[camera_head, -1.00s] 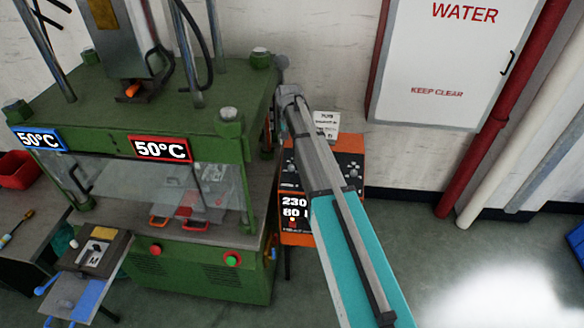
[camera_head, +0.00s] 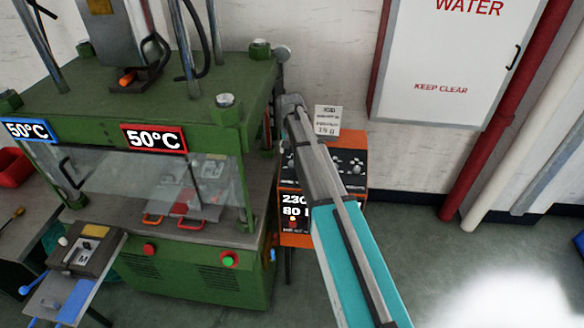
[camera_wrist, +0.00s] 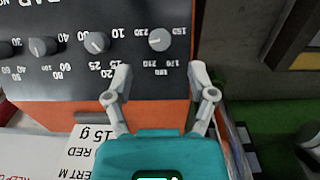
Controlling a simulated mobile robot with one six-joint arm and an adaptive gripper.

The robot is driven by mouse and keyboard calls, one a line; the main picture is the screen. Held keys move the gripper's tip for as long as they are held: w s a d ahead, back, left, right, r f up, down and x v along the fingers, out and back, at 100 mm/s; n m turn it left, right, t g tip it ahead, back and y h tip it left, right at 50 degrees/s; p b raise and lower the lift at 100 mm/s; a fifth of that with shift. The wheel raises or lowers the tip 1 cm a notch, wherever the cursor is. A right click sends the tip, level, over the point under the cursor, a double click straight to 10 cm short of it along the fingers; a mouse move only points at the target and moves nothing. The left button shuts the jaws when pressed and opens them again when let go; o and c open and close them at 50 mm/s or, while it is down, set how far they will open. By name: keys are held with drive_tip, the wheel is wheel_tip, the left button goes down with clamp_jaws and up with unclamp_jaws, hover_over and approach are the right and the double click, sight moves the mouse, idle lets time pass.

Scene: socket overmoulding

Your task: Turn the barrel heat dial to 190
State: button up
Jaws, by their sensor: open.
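In the wrist view the pictures of the panel are upside down. A round grey dial (camera_wrist: 159,40) on the dark panel has marks from 150 to 230 around it; I take it as the barrel heat dial. My gripper (camera_wrist: 160,70) is open, its fingertips apart on either side of the dial's line and just short of it, with nothing between them. I cannot tell where the dial's pointer stands. In the head view the orange control box (camera_head: 297,240) shows a display (camera_head: 294,204) reading 230 above 80. My arm covers part of the box and hides the gripper there.
Another dial (camera_wrist: 96,43) sits beside it on the panel, with more further left. A paper card (camera_wrist: 95,152) lies near the gripper; a card (camera_head: 327,120) stands on the box. The green press (camera_head: 200,270) is close on the box's left. A wall cabinet (camera_head: 440,60) is behind right.

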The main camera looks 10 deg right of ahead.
sight(292, 163)
drive_tip(key=shift+f+b, duration=3.05)
drive_tip(key=shift+f, duration=0.35)
drive_tip(key=shift+d, duration=0.1)
clamp_jaws()
